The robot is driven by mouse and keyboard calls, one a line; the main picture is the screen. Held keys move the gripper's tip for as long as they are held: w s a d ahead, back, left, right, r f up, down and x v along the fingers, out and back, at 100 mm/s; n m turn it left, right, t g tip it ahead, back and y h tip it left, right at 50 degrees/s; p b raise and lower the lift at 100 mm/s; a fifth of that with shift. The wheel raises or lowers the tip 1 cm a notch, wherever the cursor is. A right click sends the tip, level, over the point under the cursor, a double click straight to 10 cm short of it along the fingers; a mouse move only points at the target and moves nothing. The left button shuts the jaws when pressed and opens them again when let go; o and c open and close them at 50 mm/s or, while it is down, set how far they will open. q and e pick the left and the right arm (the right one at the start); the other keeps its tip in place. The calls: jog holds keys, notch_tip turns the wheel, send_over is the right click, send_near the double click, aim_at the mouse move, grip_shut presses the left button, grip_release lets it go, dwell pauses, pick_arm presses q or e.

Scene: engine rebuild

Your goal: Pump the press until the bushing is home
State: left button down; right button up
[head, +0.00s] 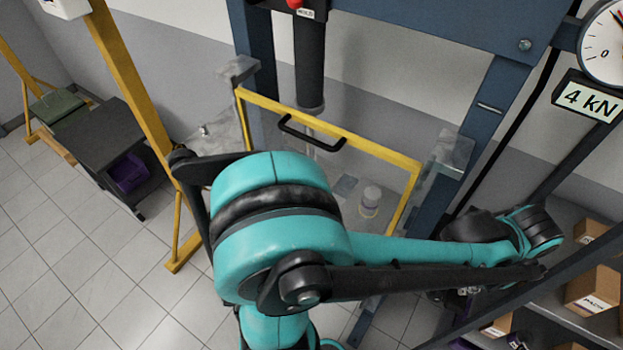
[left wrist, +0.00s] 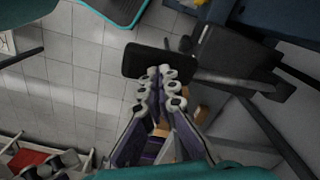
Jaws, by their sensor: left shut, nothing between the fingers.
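The blue press frame (head: 490,110) stands at the back, with its dark ram (head: 310,60) above a clear guard edged in yellow (head: 330,125). A pale cylindrical piece (head: 370,197) shows through the guard; I cannot tell if it is the bushing. The readout (head: 588,101) says 4 kN. In the left wrist view my left gripper (left wrist: 164,75) is shut and empty, its tips close to a black grip (left wrist: 158,63) on a grey rod (left wrist: 235,80), apparently the pump lever. Contact is unclear. In the head view my arm largely hides that gripper. My right gripper is out of view.
A black handle (head: 312,135) crosses the guard's top. A dial gauge (head: 606,45) is at the upper right. Shelves with cardboard boxes (head: 593,288) stand at the right. A yellow post (head: 130,75) and a dark cart (head: 105,140) are at the left, with clear tiled floor.

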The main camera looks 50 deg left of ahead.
pick_arm(q)
notch_tip(320, 180, down, 11)
jog(key=b, duration=0.8)
notch_tip(320, 180, up, 12)
jog(key=p, duration=0.8)
jog(key=shift+f+p, duration=0.1)
jog(key=shift+p, duration=0.25)
notch_tip(320, 180, up, 5)
jog(key=p, duration=0.4)
jog(key=shift+f, duration=0.1)
